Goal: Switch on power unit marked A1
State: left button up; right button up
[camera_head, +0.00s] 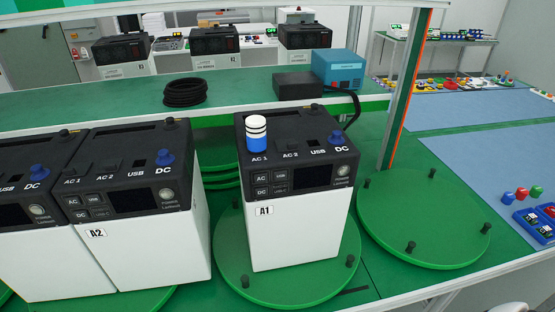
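The power unit marked A1 (298,232) is a white box with a black top. It stands upright on a round green turntable (235,272) in the middle of the view. Neither of my grippers is in view.
Power unit A2 (155,245) stands to the left, beside another unit (38,250). A black cable coil (185,92) and a blue box (338,68) sit on the shelf behind.

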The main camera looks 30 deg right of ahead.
aim_at(343, 171)
jog(key=z, duration=1.3)
